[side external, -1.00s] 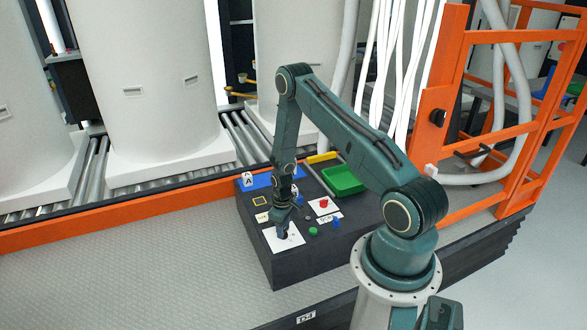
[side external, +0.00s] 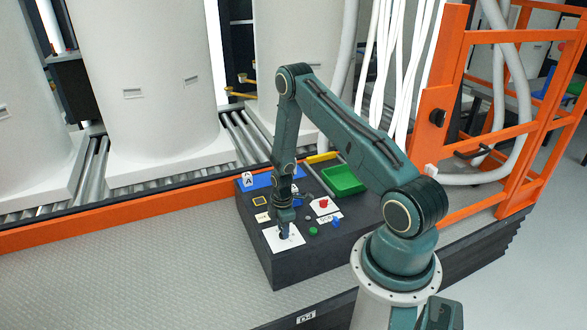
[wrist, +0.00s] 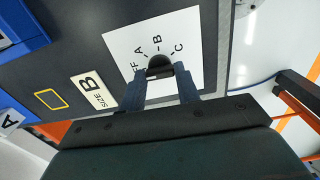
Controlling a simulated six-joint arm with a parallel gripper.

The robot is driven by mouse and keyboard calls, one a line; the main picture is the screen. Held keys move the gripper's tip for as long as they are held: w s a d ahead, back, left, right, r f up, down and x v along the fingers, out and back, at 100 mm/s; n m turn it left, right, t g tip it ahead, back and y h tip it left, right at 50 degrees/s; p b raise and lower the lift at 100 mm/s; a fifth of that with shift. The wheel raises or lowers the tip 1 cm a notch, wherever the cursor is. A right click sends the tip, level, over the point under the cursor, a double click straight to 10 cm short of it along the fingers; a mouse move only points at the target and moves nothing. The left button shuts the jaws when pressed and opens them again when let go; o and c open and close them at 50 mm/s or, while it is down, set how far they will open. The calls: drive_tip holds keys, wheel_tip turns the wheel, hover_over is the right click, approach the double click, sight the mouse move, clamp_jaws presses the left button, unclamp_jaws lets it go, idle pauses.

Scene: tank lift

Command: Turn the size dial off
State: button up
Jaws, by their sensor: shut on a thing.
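The size dial (wrist: 159,64) is a dark round knob on a white plate (wrist: 124,46) printed with A, B and C, plus letters ending in "FF" that are partly hidden by a finger. My gripper (wrist: 161,77) is shut on the dial, one finger on each side. The fingers cover part of the knob, and I cannot tell which mark its pointer faces. In the side view my gripper (side external: 284,234) points down onto the white plate (side external: 271,239) at the dark console's near corner.
A "SIZE B" label (wrist: 93,91) and a yellow square outline (wrist: 50,99) lie beside the plate. On the console are a green tray (side external: 343,180), a red knob (side external: 323,203), a green button (side external: 313,231) and a blue piece (side external: 335,222).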

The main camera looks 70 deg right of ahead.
drive_tip(key=shift+n, duration=0.3)
drive_tip(key=o, duration=1)
drive_tip(key=shift+r, duration=0.1)
drive_tip(key=shift+r, duration=6.85)
